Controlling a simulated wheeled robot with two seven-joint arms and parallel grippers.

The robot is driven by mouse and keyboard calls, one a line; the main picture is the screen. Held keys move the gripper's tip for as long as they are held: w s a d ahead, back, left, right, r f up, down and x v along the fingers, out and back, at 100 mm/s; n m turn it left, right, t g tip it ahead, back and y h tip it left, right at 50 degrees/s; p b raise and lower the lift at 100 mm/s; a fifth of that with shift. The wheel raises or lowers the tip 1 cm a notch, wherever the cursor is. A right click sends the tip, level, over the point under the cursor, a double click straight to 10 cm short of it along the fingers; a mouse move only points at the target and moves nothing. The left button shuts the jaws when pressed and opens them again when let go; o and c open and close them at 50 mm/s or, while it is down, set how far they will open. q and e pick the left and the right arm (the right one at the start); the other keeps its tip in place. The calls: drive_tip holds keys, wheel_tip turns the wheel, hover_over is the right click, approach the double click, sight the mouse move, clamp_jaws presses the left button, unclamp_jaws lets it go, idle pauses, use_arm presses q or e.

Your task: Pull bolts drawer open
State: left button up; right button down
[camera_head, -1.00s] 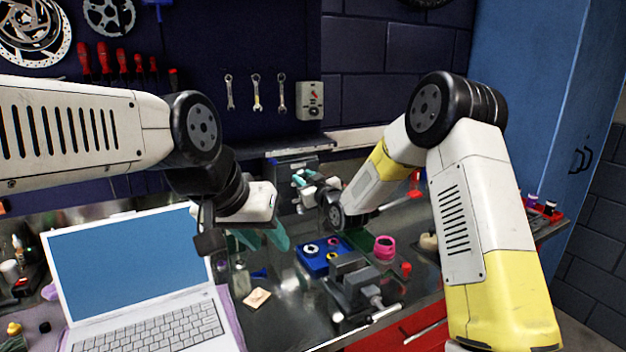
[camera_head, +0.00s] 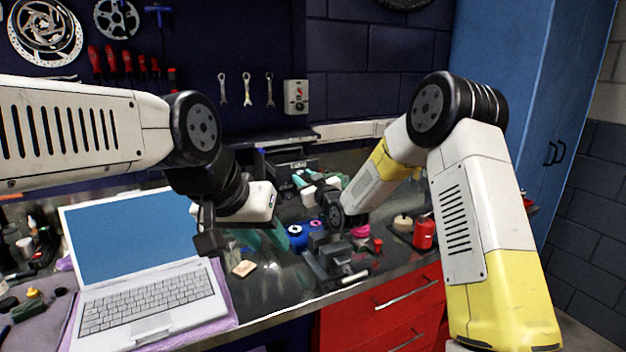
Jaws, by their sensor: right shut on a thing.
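A small dark drawer (camera_head: 299,165) with a pale label stands at the back of the bench, below the wall ledge. It appears to stick out toward me from its housing, with a dark gap behind its front. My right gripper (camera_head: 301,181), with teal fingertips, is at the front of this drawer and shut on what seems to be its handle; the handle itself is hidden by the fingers. My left gripper (camera_head: 262,240) hangs over the bench between the laptop and the blue tray. Its teal fingers are apart and I see nothing between them.
An open laptop (camera_head: 150,300) lies on a purple cloth at left. Red bench drawers (camera_head: 390,305) are below the front edge.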

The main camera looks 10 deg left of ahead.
drive_tip(key=c, duration=1.1)
unclamp_jaws()
drive_tip(key=shift+o, duration=0.2)
drive_tip(key=shift+s+d, duration=0.1)
drive_tip(key=v, duration=0.7)
drive_tip(key=shift+s+d, duration=0.15)
drive_tip(key=shift+s, duration=0.15)
